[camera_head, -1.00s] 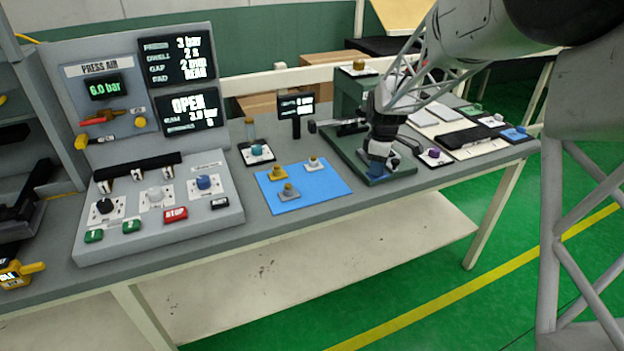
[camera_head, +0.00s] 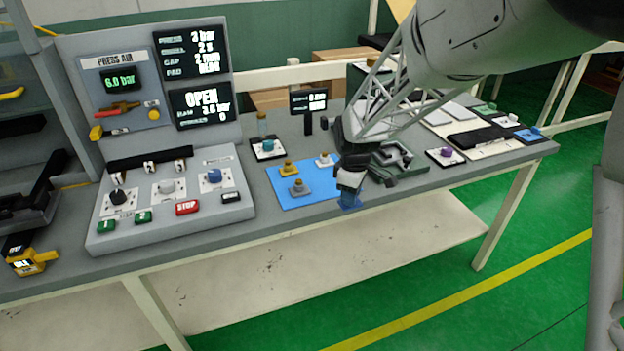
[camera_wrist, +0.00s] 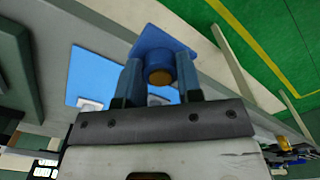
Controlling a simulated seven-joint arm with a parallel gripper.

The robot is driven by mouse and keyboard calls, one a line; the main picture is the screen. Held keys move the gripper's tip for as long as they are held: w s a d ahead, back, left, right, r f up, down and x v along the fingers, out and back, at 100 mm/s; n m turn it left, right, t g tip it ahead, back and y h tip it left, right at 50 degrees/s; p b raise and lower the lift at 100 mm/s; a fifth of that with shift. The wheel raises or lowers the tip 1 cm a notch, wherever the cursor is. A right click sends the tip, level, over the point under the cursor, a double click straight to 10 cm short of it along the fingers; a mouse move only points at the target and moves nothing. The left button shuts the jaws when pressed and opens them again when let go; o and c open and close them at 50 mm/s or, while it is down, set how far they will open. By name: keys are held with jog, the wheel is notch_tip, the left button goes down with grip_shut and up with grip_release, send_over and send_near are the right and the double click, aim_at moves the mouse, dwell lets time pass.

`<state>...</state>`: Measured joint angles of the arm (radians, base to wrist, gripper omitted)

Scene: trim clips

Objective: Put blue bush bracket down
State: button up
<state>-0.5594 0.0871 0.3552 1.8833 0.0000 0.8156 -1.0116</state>
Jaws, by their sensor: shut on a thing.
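The blue bush bracket (camera_head: 349,204) is in my gripper (camera_head: 349,192), near the front edge of the bench. In the wrist view the bracket (camera_wrist: 161,38) shows a blue plate and a brass-coloured bush between the two fingers of my gripper (camera_wrist: 160,78). My gripper is shut on it. The blue mat (camera_head: 322,190) lies just left of the held bracket, with a yellow bracket (camera_head: 288,168), a grey bracket (camera_head: 298,188) and a white bracket (camera_head: 323,160) on it. Whether the held bracket touches the bench or mat cannot be told.
A green fixture (camera_head: 392,166) stands right of my gripper, partly behind my arm. The press console (camera_head: 165,225) with buttons stands to the left. A small display (camera_head: 309,101) stands behind the mat. Small pads with coloured knobs lie at the right. The mat's front right part is bare.

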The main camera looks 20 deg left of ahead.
jog(key=w+a, duration=0.2)
jog(key=w, duration=0.2)
jog(key=w+a+f, duration=0.1)
jog(key=w+a, duration=0.2)
jog(key=w, duration=0.2)
jog(key=w+a, duration=0.3)
jog(key=w, duration=0.1)
jog(key=shift+w+a+f, duration=0.15)
jog(key=shift+w+f, duration=0.1)
jog(key=shift+w, duration=0.1)
dwell(0.3)
jog(key=shift+f, duration=1.75)
jog(key=shift+f, duration=0.1)
jog(key=o, duration=1)
notch_tip(320, 180, up, 12)
